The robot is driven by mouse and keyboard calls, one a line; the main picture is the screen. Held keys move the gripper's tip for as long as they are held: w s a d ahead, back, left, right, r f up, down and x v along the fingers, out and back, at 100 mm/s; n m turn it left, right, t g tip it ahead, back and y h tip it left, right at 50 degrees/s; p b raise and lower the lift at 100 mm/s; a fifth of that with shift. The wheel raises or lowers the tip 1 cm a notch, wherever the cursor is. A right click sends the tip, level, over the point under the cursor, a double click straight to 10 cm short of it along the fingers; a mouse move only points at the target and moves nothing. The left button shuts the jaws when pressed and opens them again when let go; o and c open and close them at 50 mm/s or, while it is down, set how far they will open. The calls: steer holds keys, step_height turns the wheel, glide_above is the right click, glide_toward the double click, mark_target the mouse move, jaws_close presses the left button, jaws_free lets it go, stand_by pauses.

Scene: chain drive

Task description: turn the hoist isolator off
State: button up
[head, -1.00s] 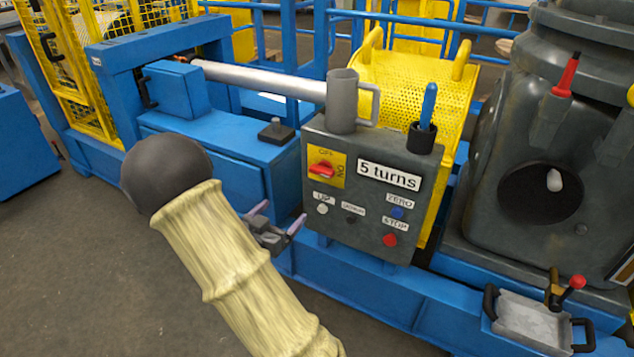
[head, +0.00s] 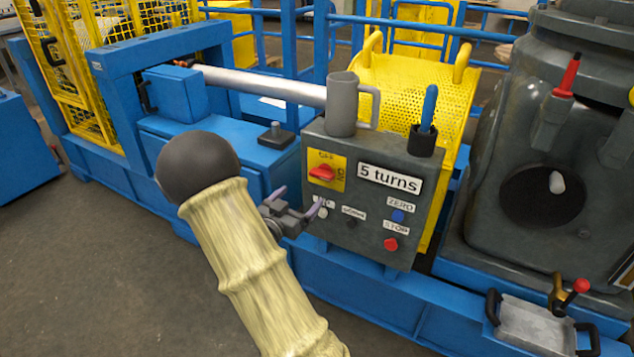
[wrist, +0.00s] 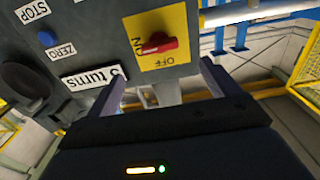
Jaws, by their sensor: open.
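The hoist isolator is a red knob (head: 322,172) on a yellow plate (head: 326,184) at the upper left of the grey control box. The plate reads OFF at the top and ON at the right. The knob lies roughly horizontal, towards ON. In the wrist view, which is turned over, the knob (wrist: 157,45) lies crosswise with ON to its left and OFF below. My gripper (head: 299,200) is open and empty, to the lower left of the knob and apart from it. In the wrist view its fingers (wrist: 163,68) stand either side of the plate's lower part.
The control box (head: 372,240) bears a "5 turns" label (head: 390,178), several buttons and a grey mug (head: 341,105). A black cup (head: 421,140) with a blue-handled tool stands on its right. A blue machine frame (head: 215,125) lies behind my arm. The floor at lower left is clear.

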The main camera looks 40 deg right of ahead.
mark_target(319, 177)
steer(key=b+x, duration=0.1)
steer(key=x, duration=0.9)
steer(key=c, duration=1)
